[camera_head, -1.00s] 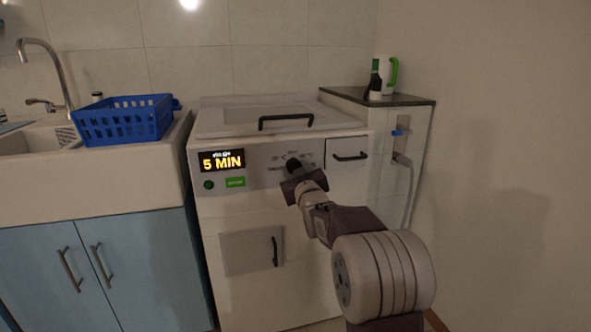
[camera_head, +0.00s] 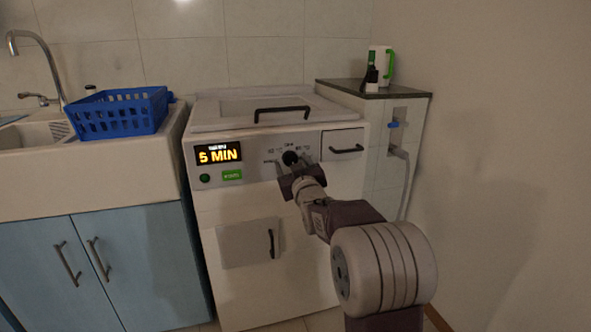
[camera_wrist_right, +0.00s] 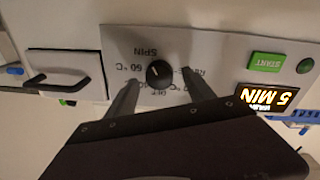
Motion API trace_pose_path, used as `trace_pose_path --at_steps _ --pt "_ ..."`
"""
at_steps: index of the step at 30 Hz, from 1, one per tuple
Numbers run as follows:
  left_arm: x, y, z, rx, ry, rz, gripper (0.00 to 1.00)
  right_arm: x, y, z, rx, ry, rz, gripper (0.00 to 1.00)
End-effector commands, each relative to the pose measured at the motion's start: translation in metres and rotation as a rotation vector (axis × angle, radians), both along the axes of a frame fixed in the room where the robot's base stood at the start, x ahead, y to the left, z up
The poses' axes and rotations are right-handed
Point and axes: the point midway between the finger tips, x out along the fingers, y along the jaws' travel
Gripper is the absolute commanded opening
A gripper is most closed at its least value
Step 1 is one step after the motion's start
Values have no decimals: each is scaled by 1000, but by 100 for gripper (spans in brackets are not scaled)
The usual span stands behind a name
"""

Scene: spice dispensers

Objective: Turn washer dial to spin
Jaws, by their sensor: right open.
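The washer (camera_head: 255,220) stands in the middle of the head view, with its control panel facing me. Its round black dial (camera_head: 290,158) is on the panel, right of the lit "5 MIN" display (camera_head: 218,153). In the right wrist view the dial (camera_wrist_right: 158,73) appears upside down with the panel, near the printed words SPIN and 60 °C. I cannot tell clearly which mark it points to. My right gripper (camera_head: 297,171) is open just in front of and below the dial. In the wrist view its fingers (camera_wrist_right: 160,78) are spread on either side of the dial, apparently not touching it. My left gripper is not in view.
A green START button (camera_head: 232,175) and a round dark green button (camera_head: 205,178) are left of the dial. A drawer handle (camera_head: 346,149) is to its right. A blue basket (camera_head: 118,125) sits by the sink. A wall (camera_head: 500,170) bounds the right side.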

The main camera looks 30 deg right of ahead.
Motion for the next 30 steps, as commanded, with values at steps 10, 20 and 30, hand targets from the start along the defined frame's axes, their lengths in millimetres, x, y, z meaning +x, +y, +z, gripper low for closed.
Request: trace_pose_path --at_steps 10,20,30 --pt "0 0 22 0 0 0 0 -64 18 1 1 1 -1 62" --pt "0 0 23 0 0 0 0 -76 22 -3 0 1 -1 62" --pt "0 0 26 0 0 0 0 -74 27 1 1 1 10 62"
